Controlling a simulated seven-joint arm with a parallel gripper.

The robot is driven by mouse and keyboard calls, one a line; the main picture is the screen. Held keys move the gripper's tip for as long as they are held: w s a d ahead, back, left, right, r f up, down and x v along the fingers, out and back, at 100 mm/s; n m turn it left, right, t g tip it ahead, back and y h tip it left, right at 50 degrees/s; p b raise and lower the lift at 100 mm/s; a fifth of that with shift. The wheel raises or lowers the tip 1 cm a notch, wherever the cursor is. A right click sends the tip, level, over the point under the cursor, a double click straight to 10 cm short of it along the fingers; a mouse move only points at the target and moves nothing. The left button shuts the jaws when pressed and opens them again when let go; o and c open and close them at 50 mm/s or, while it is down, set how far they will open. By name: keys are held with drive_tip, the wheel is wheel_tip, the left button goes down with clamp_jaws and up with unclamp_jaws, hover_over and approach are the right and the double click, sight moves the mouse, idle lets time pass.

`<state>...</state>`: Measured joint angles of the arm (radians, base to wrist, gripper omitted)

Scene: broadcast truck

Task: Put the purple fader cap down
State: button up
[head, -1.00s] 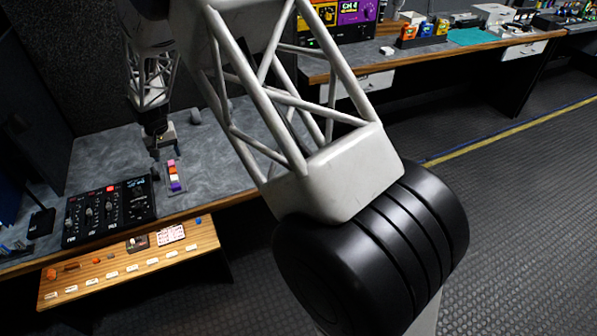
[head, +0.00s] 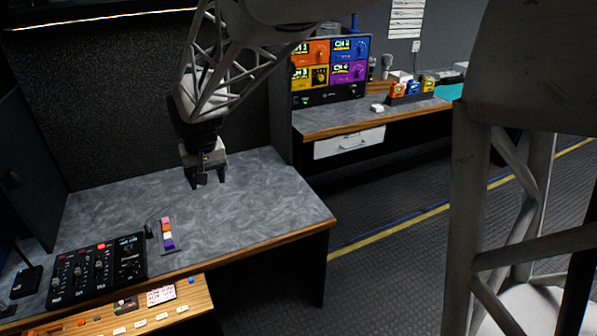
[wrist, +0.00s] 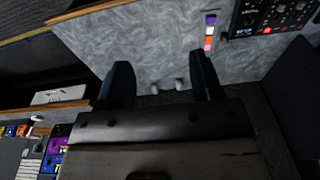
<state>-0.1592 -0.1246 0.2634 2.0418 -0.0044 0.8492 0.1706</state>
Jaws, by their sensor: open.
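The purple fader cap (head: 169,243) sits at the near end of a narrow strip (head: 178,246) of coloured caps on the grey desk. Pink, orange and white caps are in the same row. The purple cap also shows in the wrist view (wrist: 211,19), at the top of the row. My gripper (head: 206,182) is above the desk, behind and right of the strip, apart from it. In the wrist view my gripper (wrist: 163,75) has its two dark fingers wide apart, with nothing held between them.
A black mixer panel (head: 97,270) lies left of the strip. A wooden panel (head: 190,305) with white labels is below the desk's front edge. A small grey object (wrist: 167,85) is near the desk's back. The right of the desk (head: 270,205) is clear.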

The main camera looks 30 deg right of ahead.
drive_tip(key=s+d+r, duration=0.1)
drive_tip(key=s+d, duration=0.2)
drive_tip(key=s, duration=0.7)
drive_tip(key=s+d+r+t, duration=0.1)
drive_tip(key=s+d+r, duration=0.1)
drive_tip(key=s, duration=0.8)
drive_tip(key=s+d+r, duration=0.1)
drive_tip(key=s+d, duration=0.4)
drive_tip(key=s, duration=0.6)
drive_tip(key=shift+r, duration=0.25)
